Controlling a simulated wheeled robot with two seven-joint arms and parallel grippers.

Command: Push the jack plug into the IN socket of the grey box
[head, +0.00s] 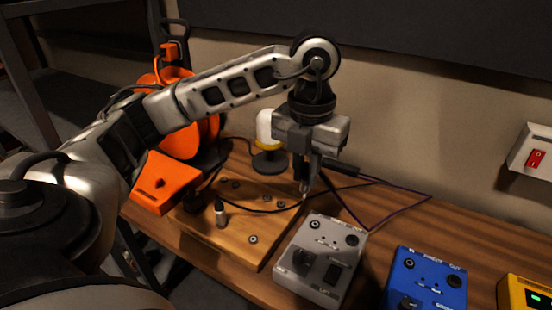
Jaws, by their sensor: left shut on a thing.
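The grey box (296,266) sits on the wooden desk at lower centre. Its top face carries two round sockets at the back, a light-ringed one (315,224) and a darker one (351,240); their labels are too small to read. My left gripper (308,188) points down just behind the grey box, above and apart from it. It is shut on a small dark thing at its fingertips, which looks like the jack plug and is mostly hidden by the fingers. The plug's tip cannot be made out. My right gripper is not in view.
A blue box (429,275) and a yellow box (528,292) stand to the right. A wooden board (235,250) with several small rings and an upright black-and-white piece (220,214) lies left. A white-and-yellow lamp-like object (268,135) stands behind. Thin cables (405,189) loop behind the grey box.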

